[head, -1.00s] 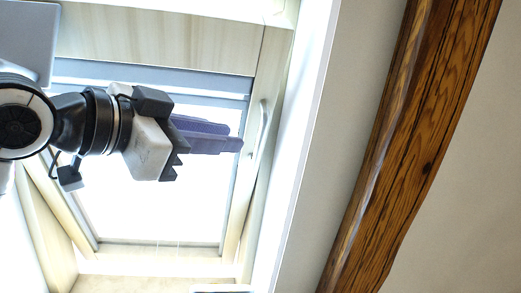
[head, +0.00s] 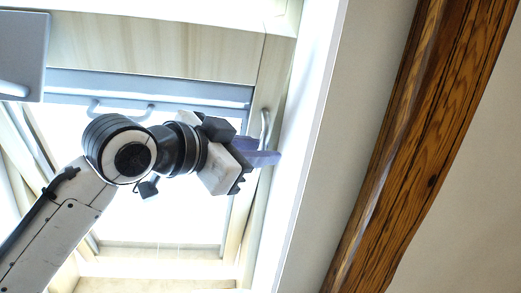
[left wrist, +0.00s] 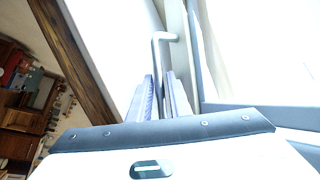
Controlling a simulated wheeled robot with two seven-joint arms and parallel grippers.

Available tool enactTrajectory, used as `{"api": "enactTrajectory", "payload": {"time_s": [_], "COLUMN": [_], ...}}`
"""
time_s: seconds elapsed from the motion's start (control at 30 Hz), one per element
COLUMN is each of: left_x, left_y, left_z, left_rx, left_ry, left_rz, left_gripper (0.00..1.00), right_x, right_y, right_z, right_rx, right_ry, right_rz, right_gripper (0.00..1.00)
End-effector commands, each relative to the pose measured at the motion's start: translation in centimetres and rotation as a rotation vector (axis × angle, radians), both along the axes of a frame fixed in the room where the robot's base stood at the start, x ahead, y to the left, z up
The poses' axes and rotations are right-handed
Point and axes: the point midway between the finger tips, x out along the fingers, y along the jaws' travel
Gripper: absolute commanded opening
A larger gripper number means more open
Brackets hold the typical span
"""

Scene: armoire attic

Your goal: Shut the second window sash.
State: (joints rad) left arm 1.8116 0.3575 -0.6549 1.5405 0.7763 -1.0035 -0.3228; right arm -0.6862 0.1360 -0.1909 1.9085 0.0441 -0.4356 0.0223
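The window (head: 170,88) shows in the head view as a pale wooden frame with grey bars around bright glass. A bent grey handle (head: 265,122) stands on its right-hand pale wooden member (head: 262,90). My left gripper (head: 264,157) reaches in from the left, with its purple-grey fingers at the lower end of this handle. In the left wrist view, the handle (left wrist: 158,50) runs down toward the gap between the two fingers (left wrist: 165,90). The fingers are apart, and I see no clear grip on the handle. Which sash is the second is not clear. My right gripper is not in view.
A second grey handle (head: 120,108) sits on the window's upper bar, partly behind my left arm. A white wall (head: 350,130) and a dark wooden beam (head: 425,150) lie to the right. The left wrist view shows filled shelves (left wrist: 25,110) far off at the left.

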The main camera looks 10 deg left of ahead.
Motion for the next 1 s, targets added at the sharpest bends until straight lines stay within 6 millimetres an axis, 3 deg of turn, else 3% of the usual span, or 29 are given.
{"api": "enactTrajectory", "payload": {"time_s": [0.1,0.37,0.7,1.0], "left_x": [0.0,0.0,0.8,1.2], "left_y": [0.0,0.0,0.5,0.6], "left_z": [0.0,0.2,4.4,5.9], "left_rx": [0.0,-0.002,-0.06,-0.08], "left_ry": [0.0,0.005,0.152,0.227], "left_rz": [0.0,0.001,0.003,0.001], "left_gripper": [0.0,0.0,0.0,0.0], "right_x": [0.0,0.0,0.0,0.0], "right_y": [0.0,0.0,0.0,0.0], "right_z": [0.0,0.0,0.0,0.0], "right_rx": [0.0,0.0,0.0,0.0], "right_ry": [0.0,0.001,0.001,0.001], "right_rz": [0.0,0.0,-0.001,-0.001], "right_gripper": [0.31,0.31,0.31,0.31]}}
